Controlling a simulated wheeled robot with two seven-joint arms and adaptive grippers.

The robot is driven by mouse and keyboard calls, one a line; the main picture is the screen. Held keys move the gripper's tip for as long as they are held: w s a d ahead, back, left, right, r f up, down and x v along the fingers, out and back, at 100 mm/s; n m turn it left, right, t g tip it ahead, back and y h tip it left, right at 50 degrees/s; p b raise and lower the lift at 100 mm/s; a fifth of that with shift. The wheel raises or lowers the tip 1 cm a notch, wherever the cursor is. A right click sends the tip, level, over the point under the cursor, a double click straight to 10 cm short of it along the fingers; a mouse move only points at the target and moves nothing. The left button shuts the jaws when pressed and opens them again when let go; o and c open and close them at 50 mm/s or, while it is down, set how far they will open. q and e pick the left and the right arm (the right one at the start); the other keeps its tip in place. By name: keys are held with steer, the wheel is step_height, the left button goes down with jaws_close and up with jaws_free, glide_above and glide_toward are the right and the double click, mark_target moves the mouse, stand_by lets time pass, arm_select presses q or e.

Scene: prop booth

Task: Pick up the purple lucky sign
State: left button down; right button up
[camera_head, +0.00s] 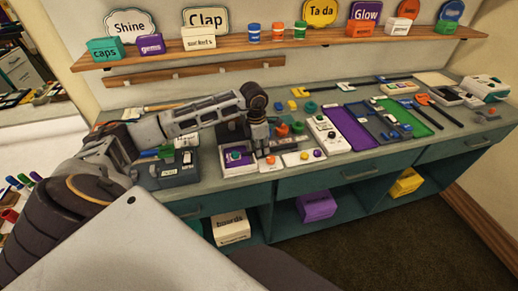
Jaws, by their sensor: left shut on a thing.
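My left gripper (262,146) reaches in from the left and points down over the counter. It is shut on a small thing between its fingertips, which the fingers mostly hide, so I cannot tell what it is. Just below the fingertips is a small orange piece (270,159). Left of it is a white box with a purple face (238,157) and a green knob. I cannot read the word lucky on anything. A purple sign on the upper shelf (366,11) reads Glow. My right gripper is not in view.
The counter holds a white button box (326,133), a purple panel (352,128), a green tray (406,118) and a dark grey box (174,170). A wooden shelf (350,42) with signs and boxes runs behind. Below are a purple bin (318,206) and a yellow bin (406,182).

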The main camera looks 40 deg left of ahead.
arm_select(q)
steer(key=shift+d+r, duration=0.2)
steer(key=shift+r, duration=0.3)
step_height(320, 180, up, 5)
steer(key=shift+b, duration=0.4)
steer(key=shift+r, duration=0.35)
steer(key=d+b, duration=0.2)
steer(key=d, duration=1.7)
steer(key=shift+s+d, duration=0.15)
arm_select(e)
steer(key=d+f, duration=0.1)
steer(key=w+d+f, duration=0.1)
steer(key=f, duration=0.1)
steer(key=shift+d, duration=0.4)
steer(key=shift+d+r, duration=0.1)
